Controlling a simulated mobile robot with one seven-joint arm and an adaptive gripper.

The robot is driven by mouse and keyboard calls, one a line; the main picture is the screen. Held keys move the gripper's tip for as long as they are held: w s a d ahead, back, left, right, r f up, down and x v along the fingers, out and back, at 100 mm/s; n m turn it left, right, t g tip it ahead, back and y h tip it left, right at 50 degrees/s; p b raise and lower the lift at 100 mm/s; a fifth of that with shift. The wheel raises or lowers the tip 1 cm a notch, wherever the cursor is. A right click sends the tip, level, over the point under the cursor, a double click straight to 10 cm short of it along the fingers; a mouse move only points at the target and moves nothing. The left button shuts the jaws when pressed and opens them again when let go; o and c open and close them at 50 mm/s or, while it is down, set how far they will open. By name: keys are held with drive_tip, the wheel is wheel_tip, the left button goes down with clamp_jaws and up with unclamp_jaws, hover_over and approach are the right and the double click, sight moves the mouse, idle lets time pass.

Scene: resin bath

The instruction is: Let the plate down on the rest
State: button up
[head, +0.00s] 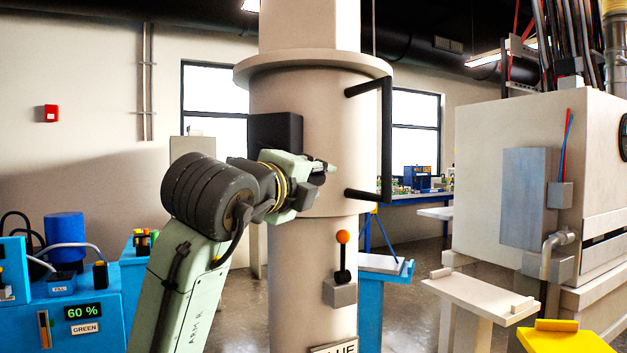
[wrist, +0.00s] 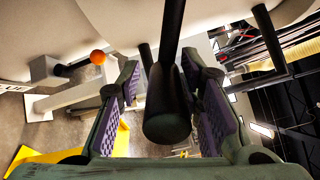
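My gripper (head: 328,169) is in front of the thick pale column, pointing right, left of its black handle (head: 386,140). In the wrist view my gripper (wrist: 168,97) has its two purple-padded fingers apart. A dark bar with a rounded end (wrist: 166,122) shows between them, with gaps on both sides; I cannot tell whether it is part of the handle. I cannot make out a plate in either view. A white stand with raised ledges (head: 480,292), perhaps the rest, is at the lower right. A yellow stand (head: 565,340) is beside it.
A lever with an orange knob (head: 343,238) projects from the column (head: 300,260) below my gripper; the knob also shows in the wrist view (wrist: 98,57). A blue tank unit (head: 100,335) reading 60 % GREEN is at left. A large pale machine (head: 478,180) fills the right.

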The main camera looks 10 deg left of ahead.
drive_tip(key=shift+o, duration=0.9)
drive_tip(key=shift+r, duration=0.1)
drive_tip(key=v, duration=1.2)
